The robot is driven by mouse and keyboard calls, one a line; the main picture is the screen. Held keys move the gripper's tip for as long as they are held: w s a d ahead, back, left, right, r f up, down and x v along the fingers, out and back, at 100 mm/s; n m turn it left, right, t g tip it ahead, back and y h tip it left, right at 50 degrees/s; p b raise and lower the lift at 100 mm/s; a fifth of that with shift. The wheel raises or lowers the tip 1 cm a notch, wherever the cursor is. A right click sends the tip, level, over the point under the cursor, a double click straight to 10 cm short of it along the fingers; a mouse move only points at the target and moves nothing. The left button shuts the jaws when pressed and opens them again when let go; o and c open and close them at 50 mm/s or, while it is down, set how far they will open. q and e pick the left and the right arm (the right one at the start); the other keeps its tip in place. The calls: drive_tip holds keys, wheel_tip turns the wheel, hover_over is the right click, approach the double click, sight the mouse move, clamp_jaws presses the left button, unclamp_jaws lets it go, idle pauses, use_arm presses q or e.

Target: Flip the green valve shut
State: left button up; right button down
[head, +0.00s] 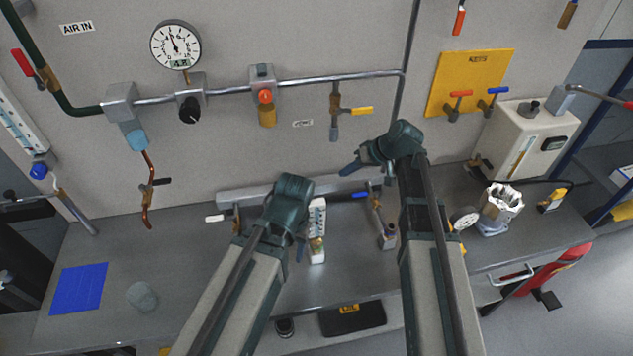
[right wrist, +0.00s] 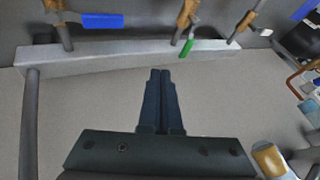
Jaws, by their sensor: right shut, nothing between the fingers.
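The green valve handle (right wrist: 188,47) shows in the right wrist view, on the middle brass valve (right wrist: 187,13) by the grey manifold bar (right wrist: 110,55). It looks short and foreshortened, roughly along its pipe. In the head view I cannot see it; my left arm covers that part of the bar. My right gripper (head: 350,168) is shut and empty, in front of the wall above the bar's right part. In the right wrist view its fingertips (right wrist: 160,72) end short of the bar, apart from the green handle. My left gripper (head: 301,248) points down over the bench, its fingers mostly hidden.
A blue-handled valve (right wrist: 102,20) and another brass valve (right wrist: 246,20) flank the green one. A yellow-handled valve (head: 360,111) and an amber-bowled regulator (head: 267,115) hang above. The bench's left part is mostly clear.

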idle(0.3)
use_arm(q)
wheel_tip(320, 180, down, 8)
drive_tip(key=b, duration=0.8)
drive_tip(key=shift+f, duration=0.15)
use_arm(e)
drive_tip(key=x, duration=0.3)
drive_tip(key=a+x, duration=0.1)
drive_tip(key=x, duration=0.3)
drive_tip(key=s+a+r+x, duration=0.1)
drive_tip(key=x, duration=0.3)
drive_tip(key=shift+a, duration=0.7)
